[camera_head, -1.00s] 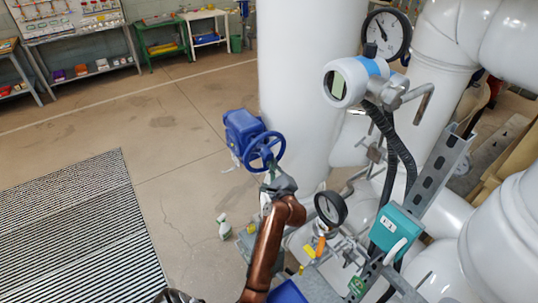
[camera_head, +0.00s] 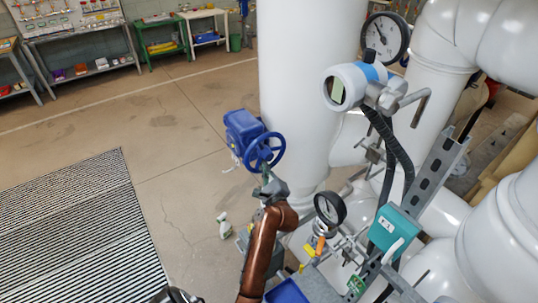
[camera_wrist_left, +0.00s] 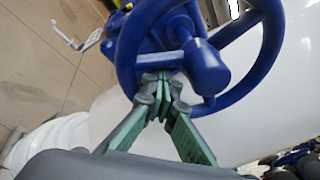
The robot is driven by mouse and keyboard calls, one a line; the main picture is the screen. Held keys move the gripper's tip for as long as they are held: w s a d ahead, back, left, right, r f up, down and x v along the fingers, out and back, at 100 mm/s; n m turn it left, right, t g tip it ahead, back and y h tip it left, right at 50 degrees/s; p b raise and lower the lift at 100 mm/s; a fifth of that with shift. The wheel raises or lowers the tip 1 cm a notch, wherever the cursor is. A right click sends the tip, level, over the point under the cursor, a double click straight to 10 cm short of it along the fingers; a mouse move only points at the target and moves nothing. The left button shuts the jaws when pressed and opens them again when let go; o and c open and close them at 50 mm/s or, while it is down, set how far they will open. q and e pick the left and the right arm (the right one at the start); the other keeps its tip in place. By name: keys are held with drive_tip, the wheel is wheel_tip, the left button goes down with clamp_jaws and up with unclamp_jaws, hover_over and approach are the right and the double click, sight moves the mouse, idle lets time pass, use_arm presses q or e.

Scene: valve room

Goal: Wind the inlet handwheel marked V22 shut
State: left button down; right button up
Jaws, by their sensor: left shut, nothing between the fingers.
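The blue handwheel (camera_head: 265,151) stands on a blue valve housing (camera_head: 241,129) beside the large white vertical pipe. I cannot read a V22 mark on it. My left gripper (camera_head: 265,174) is at the wheel's lower edge in the head view. In the left wrist view the wheel's hub and spokes (camera_wrist_left: 208,68) fill the upper part. There the green-padded fingers of the left gripper (camera_wrist_left: 163,85) are shut and empty, their tips just below a spoke and inside the rim's outline. I cannot tell whether they touch the wheel. My right gripper is not in view.
A spray bottle (camera_head: 223,225) stands on the floor. Open floor lies to the left, with a striped mat (camera_head: 75,235).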

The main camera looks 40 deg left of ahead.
use_arm(q)
drive_tip(key=shift+s+a+r+p, duration=0.2)
drive_tip(key=shift+s+r+p, duration=0.1)
drive_tip(key=shift+s+p, duration=0.25)
drive_tip(key=shift+s+r, duration=0.1)
drive_tip(key=shift+s, duration=0.15)
drive_tip(key=shift+s+a+r+p, duration=0.25)
drive_tip(key=shift+s+r+p, duration=0.3)
drive_tip(key=shift+p, duration=0.55)
drive_tip(key=shift+s, duration=0.1)
